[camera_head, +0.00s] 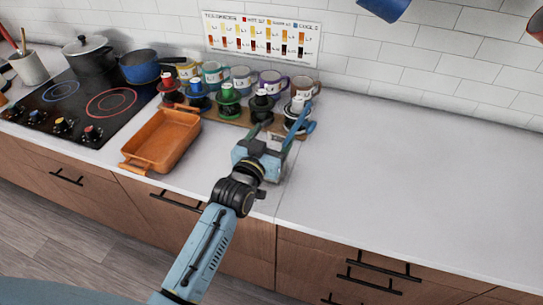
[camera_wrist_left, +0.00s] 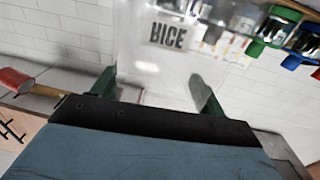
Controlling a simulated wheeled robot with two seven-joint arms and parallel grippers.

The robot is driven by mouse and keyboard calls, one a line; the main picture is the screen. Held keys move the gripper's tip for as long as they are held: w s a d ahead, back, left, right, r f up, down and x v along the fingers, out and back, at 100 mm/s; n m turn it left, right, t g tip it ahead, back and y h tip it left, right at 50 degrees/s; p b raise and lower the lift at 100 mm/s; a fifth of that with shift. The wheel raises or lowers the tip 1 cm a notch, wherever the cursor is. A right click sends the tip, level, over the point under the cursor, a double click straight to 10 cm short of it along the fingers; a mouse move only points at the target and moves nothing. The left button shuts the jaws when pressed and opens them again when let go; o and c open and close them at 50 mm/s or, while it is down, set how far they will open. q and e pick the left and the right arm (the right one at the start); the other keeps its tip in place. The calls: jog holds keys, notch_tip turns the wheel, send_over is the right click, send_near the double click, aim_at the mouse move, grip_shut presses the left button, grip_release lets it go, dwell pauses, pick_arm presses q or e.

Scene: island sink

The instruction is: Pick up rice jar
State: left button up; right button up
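The clear rice jar (camera_wrist_left: 165,40), with a dark "RICE" label, fills the upper middle of the left wrist view. In the head view I take it to be the white-lidded jar (camera_head: 298,104) at the right end of the row of jars. My left gripper (camera_head: 286,128) is at the front of that jar, low over the counter. In the wrist view its two fingers (camera_wrist_left: 152,85) are wide apart, with the jar's clear body between and beyond them. I cannot tell whether they touch it. My right gripper is not in view.
Jars with black (camera_head: 262,101), green (camera_head: 228,93), blue (camera_head: 197,90) and red (camera_head: 169,86) lids stand to the left, with mugs (camera_head: 272,80) behind them. An orange baking dish (camera_head: 162,140) lies left of my gripper. The counter (camera_head: 400,165) to the right is clear.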

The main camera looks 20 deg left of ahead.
pick_arm(q)
jog(key=c, duration=1.2)
jog(key=shift+r, duration=0.15)
